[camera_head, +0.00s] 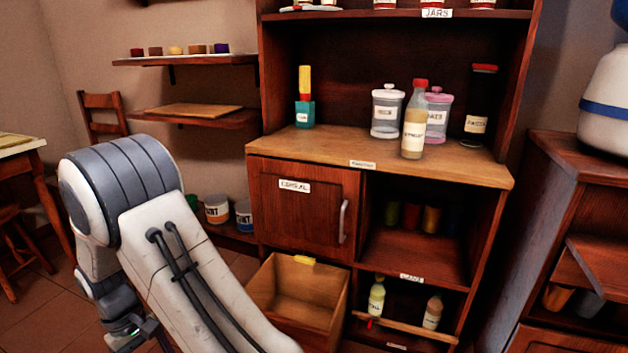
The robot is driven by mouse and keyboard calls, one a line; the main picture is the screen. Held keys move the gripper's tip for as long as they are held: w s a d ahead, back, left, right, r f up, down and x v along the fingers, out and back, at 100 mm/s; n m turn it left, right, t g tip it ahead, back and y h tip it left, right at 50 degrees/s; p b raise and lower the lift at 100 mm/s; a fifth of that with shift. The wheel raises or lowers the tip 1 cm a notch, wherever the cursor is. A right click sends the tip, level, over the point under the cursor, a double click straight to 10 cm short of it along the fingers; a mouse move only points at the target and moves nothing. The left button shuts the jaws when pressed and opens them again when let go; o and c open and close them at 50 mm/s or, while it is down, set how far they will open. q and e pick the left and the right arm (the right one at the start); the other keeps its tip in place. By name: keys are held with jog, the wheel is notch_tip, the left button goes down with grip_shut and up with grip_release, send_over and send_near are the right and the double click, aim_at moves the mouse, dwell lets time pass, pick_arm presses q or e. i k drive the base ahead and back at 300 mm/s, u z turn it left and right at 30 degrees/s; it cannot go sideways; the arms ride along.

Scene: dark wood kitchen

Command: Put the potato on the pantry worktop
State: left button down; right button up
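The pantry worktop (300,146) is the light wooden surface of the dark cabinet in the middle of the head view, with a small label on its front edge. Jars and bottles stand along its back and right side. Its front left part is bare. No potato can be made out in this view. One of my arms (185,240) fills the lower left, bent, with its wrist end at the bottom edge.
On the worktop stand a teal bottle (305,105), a clear jar (386,112), a red-capped bottle (414,130), a pink jar (438,118) and a dark container (479,105). An empty-looking open wooden drawer (290,290) juts out below. A chair (103,112) stands at the left.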

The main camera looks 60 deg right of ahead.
aim_at(328, 147)
jog(key=z, duration=1.4)
